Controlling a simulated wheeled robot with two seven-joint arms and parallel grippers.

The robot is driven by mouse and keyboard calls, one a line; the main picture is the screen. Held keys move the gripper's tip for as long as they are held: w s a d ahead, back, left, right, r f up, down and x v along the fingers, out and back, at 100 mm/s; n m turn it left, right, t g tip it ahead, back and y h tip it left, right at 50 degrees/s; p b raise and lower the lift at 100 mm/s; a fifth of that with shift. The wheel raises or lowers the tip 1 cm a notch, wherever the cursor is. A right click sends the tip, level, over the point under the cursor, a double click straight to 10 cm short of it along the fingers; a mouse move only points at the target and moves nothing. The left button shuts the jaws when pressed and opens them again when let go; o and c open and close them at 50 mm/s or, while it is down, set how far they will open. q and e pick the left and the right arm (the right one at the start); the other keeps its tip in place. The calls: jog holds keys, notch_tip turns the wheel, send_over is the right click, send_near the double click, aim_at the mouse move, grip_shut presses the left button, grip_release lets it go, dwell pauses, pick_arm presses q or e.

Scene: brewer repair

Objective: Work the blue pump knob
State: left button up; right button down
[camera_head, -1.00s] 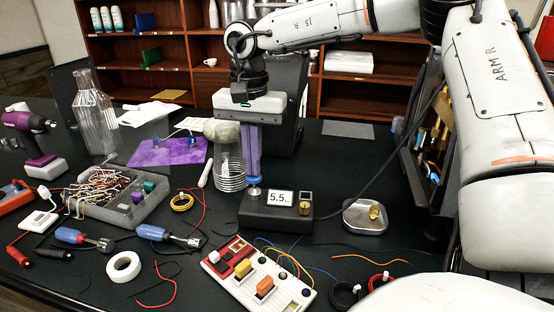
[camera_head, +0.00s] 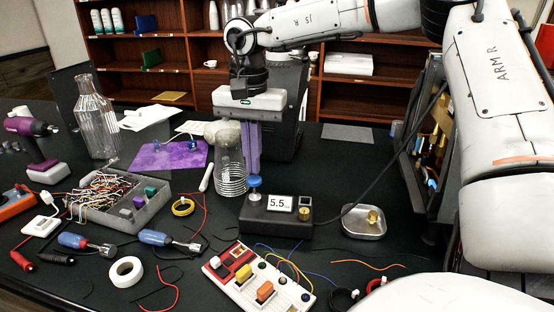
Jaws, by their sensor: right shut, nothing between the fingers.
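The blue pump knob (camera_head: 255,182) stands on a short metal stem on the left end of a black box (camera_head: 272,221). The box has a small white display (camera_head: 281,204) that reads about 5.5. My right gripper (camera_head: 253,171) points straight down directly above the knob. Its purple fingers are shut with nothing between them, and the tips are at or just above the knob's top; I cannot tell whether they touch it. My left gripper is not in view.
A glass flask with a coiled base (camera_head: 230,165) stands close left of the gripper. A metal dish (camera_head: 363,231) is right of the box, and a switch board (camera_head: 245,290) lies in front. A cable runs from the box toward the right.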

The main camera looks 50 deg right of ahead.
aim_at(254, 177)
jog(key=shift+f+b, duration=1.15)
jog(key=shift+f, duration=0.4)
jog(key=shift+r+p, duration=1.2)
jog(key=shift+r, duration=0.4)
